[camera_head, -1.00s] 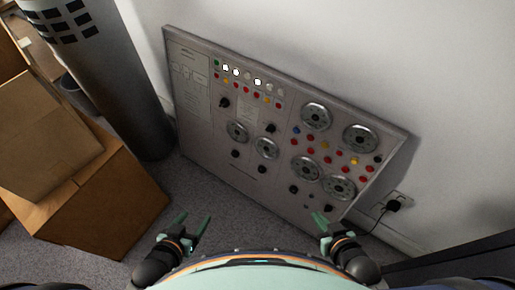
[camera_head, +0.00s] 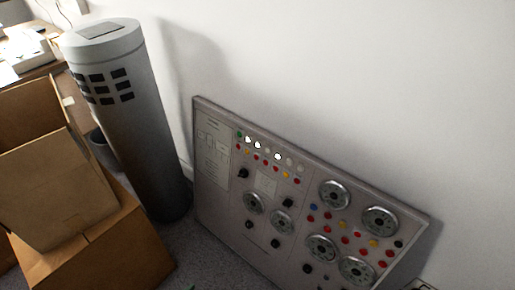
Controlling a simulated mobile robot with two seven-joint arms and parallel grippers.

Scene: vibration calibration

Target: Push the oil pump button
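A grey control panel (camera_head: 228,207) leans against the white wall, right of the middle in the head view. It carries several round dials (camera_head: 334,195), black knobs (camera_head: 243,173), a row of small lamps with some lit white (camera_head: 277,156), and red, yellow, blue and green buttons (camera_head: 312,219). The labels are too small to read, so I cannot tell which button is the oil pump one. The panel's lower right part is cut off by the picture's bottom edge. Neither of my grippers is in view.
A tall grey cylinder (camera_head: 152,150) stands left of the panel. Stacked cardboard boxes (camera_head: 58,190) fill the lower left, with a dark bin (camera_head: 99,146) behind them. A desk (camera_head: 28,72) is at the far upper left. A strip of carpet (camera_head: 212,258) is free before the panel.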

